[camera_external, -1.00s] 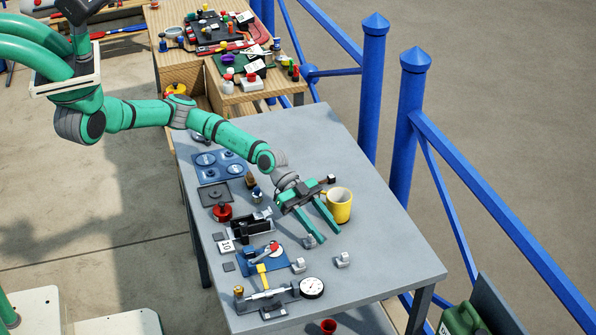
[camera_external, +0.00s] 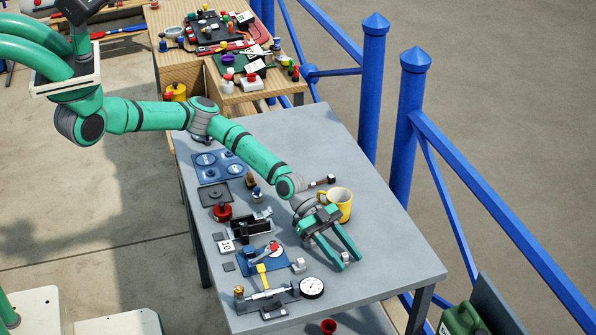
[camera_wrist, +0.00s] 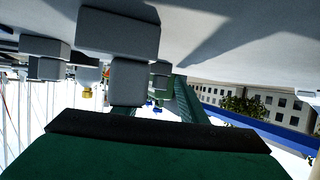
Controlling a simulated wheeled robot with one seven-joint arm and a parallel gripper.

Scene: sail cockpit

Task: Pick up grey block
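Two small grey blocks lie on the grey table. One grey block (camera_external: 346,257) shows between the tips of my gripper (camera_external: 349,263). The other grey block (camera_external: 298,265) lies left of the gripper, beside a blue fixture. My gripper is open, its two green fingers apart and pointing down toward the near part of the table. I cannot tell whether a finger touches the block. The wrist view appears upside down, with a large grey stepped block (camera_wrist: 118,36) close to the camera and a smaller grey piece (camera_wrist: 160,70) beyond.
A yellow mug (camera_external: 340,203) stands just behind my gripper. A red cup (camera_external: 328,326) shows beyond the near edge. The table's right side is clear.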

